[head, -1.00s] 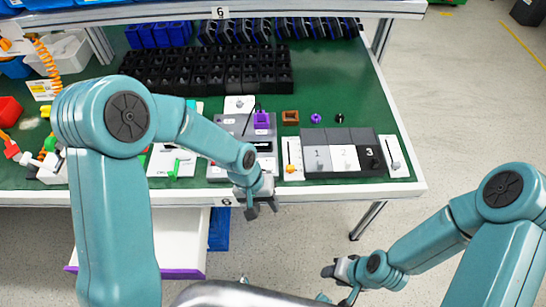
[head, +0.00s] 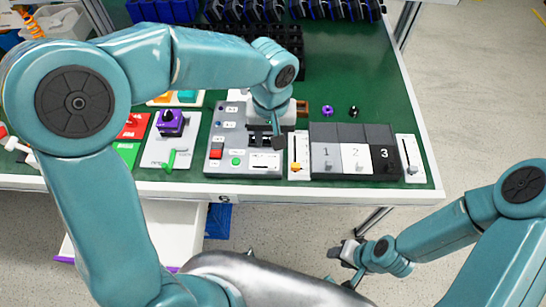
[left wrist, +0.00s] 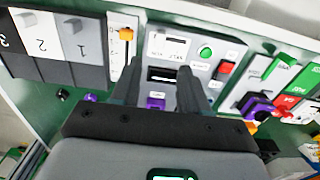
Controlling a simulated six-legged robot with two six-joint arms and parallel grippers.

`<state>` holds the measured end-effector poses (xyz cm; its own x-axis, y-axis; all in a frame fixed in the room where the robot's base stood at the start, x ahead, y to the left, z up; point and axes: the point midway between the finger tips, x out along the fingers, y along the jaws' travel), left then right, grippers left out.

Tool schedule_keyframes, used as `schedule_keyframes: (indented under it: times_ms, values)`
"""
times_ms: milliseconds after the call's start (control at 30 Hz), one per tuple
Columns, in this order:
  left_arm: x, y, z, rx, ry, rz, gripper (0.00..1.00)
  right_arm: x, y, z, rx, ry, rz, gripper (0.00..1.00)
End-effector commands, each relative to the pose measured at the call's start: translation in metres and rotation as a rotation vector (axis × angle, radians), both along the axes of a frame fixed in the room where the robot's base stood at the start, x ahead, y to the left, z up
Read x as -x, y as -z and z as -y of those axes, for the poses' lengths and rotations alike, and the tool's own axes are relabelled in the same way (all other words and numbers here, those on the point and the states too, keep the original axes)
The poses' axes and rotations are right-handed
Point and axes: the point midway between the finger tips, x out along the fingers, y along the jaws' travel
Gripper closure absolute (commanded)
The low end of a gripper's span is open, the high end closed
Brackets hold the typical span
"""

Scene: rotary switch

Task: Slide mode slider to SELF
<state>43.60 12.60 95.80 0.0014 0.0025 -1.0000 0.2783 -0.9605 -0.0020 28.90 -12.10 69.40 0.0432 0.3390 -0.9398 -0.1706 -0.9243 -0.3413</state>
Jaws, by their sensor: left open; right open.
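The grey control panel (head: 241,143) lies on the green tabletop and carries a small white slider plate (head: 265,161) near its front edge. That plate also shows in the left wrist view (left wrist: 169,46), with a dark slot and lettering too small to read. My right gripper (head: 341,265) is open and empty, away from the table in front.
A white plate with an orange slider (head: 297,168) stands right of the panel, then numbered blocks 1 to 3 (head: 355,155) and another white slider plate (head: 411,155). A purple knob (head: 171,123) and green lever (head: 171,159) lie left. A purple block (left wrist: 155,103) is close to my left fingers.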

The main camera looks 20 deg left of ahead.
Motion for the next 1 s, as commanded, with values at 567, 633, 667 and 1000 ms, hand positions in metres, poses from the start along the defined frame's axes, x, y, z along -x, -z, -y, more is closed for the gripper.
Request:
schedule_keyframes:
  times_ms: [567,633,667,1000]
  values:
    - [-0.003,0.106,0.001,0.002,0.002,-0.002,0.55,0.000,0.000,0.000,0.000,0.000,0.000,0.57]
    - [-0.003,0.109,0.002,0.001,0.003,-0.001,0.55,0.000,0.000,0.000,0.000,0.000,0.000,0.57]
    - [-0.004,0.110,0.002,0.001,0.003,-0.001,0.55,0.000,0.000,0.000,0.000,0.000,0.000,0.57]
    - [-0.004,0.110,0.001,0.002,0.003,0.000,0.91,0.000,0.000,0.000,0.000,0.000,0.000,0.57]
